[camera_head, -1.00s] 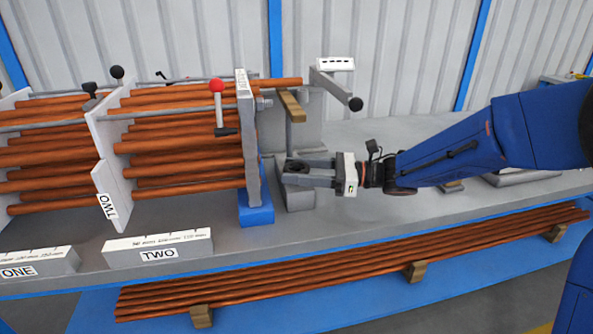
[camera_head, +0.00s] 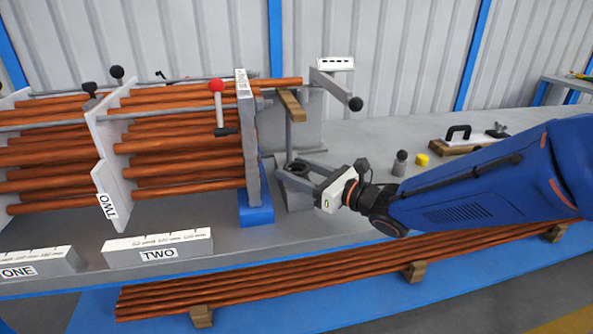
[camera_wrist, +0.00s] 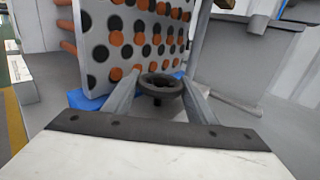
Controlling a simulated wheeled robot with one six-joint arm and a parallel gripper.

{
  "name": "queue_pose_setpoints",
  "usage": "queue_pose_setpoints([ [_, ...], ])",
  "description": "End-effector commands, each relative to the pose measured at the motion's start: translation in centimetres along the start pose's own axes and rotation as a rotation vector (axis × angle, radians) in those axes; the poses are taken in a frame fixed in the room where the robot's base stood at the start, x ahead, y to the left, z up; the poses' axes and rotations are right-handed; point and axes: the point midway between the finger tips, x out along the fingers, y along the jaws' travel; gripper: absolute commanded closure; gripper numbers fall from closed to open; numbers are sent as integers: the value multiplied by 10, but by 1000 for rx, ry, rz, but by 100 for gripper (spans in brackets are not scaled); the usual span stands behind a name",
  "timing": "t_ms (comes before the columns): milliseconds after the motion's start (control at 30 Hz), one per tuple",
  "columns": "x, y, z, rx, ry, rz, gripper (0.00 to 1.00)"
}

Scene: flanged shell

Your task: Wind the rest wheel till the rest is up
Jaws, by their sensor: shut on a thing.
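The rest wheel is a small dark handwheel (camera_wrist: 161,85), seen in the wrist view between my two fingers; in the head view it is a dark ring (camera_head: 297,167) on top of a grey block. My gripper (camera_head: 294,172) is shut on the wheel, one finger on each side of it. It also shows in the wrist view (camera_wrist: 160,88). The rest is a wooden bar (camera_head: 291,104) on a thin grey post (camera_head: 289,134) above the block. A copper tube (camera_head: 285,82) runs out just above the bar; I cannot tell whether they touch.
A drilled upright plate (camera_wrist: 130,40) full of copper tubes stands close beside the wheel. A wooden float (camera_head: 465,145), a grey knobbed piece (camera_head: 400,163) and a yellow piece (camera_head: 422,159) lie on the bench to the right.

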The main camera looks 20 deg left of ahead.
Motion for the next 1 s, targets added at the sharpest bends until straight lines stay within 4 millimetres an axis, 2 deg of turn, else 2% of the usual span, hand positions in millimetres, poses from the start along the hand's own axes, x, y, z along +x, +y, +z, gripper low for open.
queue_pose_setpoints([
  [500,0,1,0,0,0,-219,71],
  [1000,0,0,0,0,-2,-267,71],
])
